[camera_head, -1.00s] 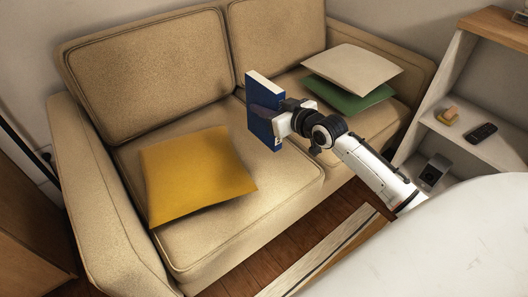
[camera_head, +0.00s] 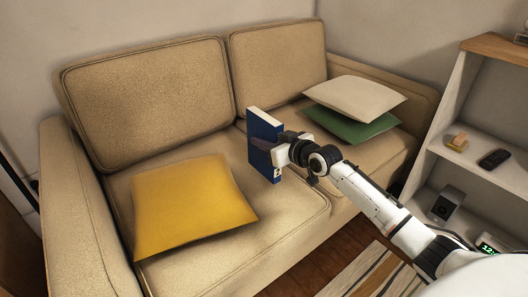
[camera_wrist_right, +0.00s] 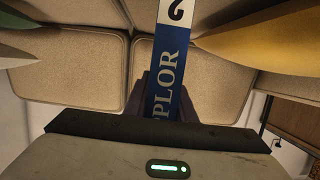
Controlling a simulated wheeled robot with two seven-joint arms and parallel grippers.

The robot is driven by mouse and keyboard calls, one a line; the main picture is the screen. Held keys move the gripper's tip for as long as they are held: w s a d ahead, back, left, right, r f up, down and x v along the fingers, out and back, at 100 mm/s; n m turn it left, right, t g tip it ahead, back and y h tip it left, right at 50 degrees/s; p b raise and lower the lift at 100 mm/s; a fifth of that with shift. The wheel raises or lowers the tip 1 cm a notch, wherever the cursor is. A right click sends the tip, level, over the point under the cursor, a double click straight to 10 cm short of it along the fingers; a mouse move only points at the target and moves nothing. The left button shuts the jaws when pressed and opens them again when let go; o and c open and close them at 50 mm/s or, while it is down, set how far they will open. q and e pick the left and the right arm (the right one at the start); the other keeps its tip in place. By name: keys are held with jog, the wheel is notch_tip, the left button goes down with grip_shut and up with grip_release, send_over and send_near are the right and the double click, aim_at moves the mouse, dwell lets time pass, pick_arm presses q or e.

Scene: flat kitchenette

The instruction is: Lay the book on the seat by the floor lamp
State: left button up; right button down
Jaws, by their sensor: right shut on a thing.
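A dark blue book (camera_head: 262,130) with pale pages is held upright on edge above the sofa, in front of the gap between the two back cushions. My right gripper (camera_head: 277,148) is shut on it. In the right wrist view the book's spine (camera_wrist_right: 167,75), with white lettering, stands between the fingers. The sofa's left seat (camera_head: 265,215) bears a yellow cushion (camera_head: 190,205). Its right seat (camera_head: 365,155) bears a green and a cream cushion. A dark pole at the left edge may belong to the floor lamp; no lamp head shows. My left gripper is not in view.
A white shelf unit (camera_head: 470,108) on the right holds a small yellowish block, a dark remote and a grey box. A striped rug (camera_head: 375,270) lies on the wooden floor before the sofa. The left seat's front right part is bare.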

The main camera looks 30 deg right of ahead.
notch_tip(320, 180, down, 2)
jog(key=shift+f+b, duration=0.15)
jog(key=shift+b, duration=0.2)
jog(key=c, duration=1.5)
grip_release()
jog(key=shift+f, duration=0.2)
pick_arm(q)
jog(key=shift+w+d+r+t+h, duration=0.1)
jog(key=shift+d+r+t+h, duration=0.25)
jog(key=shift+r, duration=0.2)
